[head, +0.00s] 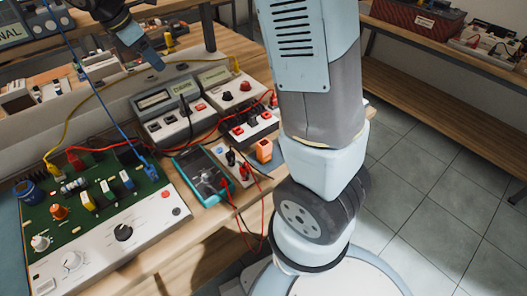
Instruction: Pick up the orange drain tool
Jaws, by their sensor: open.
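A small orange block-like thing (264,150), which looks like the orange drain tool, stands on the wooden bench near its right edge. It is just right of a white module with black and red plugs, and close to my arm's lower links. My gripper (144,46) is at the upper left, dark with blue-grey fingers, above the back of the bench. It is open, with nothing seen between the fingers. It is well apart from the orange thing, up and to the left of it.
A green circuit board (95,205) with knobs fills the bench's lower left. A teal multimeter (202,176) and grey meter boxes (165,115) stand mid-bench. Red, yellow and blue leads cross the area. Tiled floor (440,215) is clear at right, before a wooden shelf (450,95).

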